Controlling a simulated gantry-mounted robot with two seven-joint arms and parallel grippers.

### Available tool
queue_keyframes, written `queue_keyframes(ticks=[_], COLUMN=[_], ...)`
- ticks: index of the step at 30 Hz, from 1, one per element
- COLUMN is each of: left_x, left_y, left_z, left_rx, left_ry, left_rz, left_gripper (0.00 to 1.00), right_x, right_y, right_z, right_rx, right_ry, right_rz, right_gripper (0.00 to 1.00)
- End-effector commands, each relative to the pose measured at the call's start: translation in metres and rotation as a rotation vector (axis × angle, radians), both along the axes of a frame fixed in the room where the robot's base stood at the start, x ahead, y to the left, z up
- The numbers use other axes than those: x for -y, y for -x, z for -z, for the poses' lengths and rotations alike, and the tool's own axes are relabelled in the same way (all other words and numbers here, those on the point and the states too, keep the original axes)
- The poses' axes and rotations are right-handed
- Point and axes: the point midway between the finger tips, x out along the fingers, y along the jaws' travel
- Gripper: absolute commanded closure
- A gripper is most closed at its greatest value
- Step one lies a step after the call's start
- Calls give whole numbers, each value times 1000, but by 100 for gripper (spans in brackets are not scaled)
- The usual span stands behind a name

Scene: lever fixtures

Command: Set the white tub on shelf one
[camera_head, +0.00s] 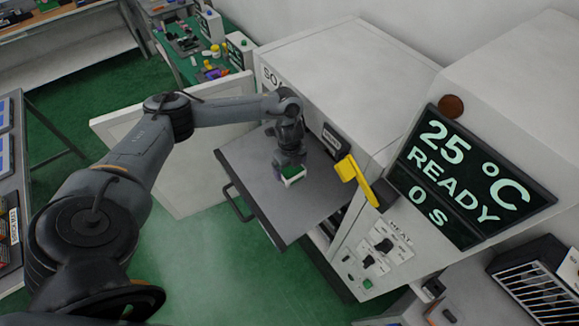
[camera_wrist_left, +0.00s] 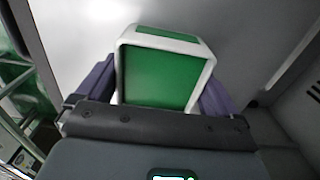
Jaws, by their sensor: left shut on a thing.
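The white tub (camera_head: 292,176), with green faces, is at the fingertips of my left gripper (camera_head: 290,163) in the head view. In the left wrist view the tub (camera_wrist_left: 160,75) sits between the two purple fingers, and the gripper (camera_wrist_left: 155,90) is shut on it. The tub is over a flat grey pulled-out shelf (camera_head: 262,205) of the white cabinet. I cannot tell whether its underside touches the shelf. No shelf number is readable. My right gripper is not in view.
A pale open door panel (camera_head: 160,185) stands left of the shelf. A yellow lever (camera_head: 354,178) juts from the cabinet front, right of the tub. The display (camera_head: 460,180) reads 25 °C, READY, 0 S. The shelf's left and front parts are bare.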

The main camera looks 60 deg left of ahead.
Motion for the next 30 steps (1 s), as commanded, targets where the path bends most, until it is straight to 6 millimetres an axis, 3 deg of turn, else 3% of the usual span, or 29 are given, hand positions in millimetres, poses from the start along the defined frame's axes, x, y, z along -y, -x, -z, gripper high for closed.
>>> queue_keyframes(ticks=[6,7,8,20,24,30], left_x=[0,0,0,0,-1,-1], left_y=[0,0,0,-1,-1,-2], left_z=[3,3,2,-6,-23,-67], left_rx=[0,0,0,2,4,5], left_ry=[0,0,0,0,-1,-3], left_rz=[0,0,0,0,1,2], left_gripper=[41,4,0,0,0,0], right_x=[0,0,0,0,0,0], right_y=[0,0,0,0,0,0], right_z=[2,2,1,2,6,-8], right_rx=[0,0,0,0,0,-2], right_ry=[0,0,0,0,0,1], right_rz=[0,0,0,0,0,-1], right_gripper=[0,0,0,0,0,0])
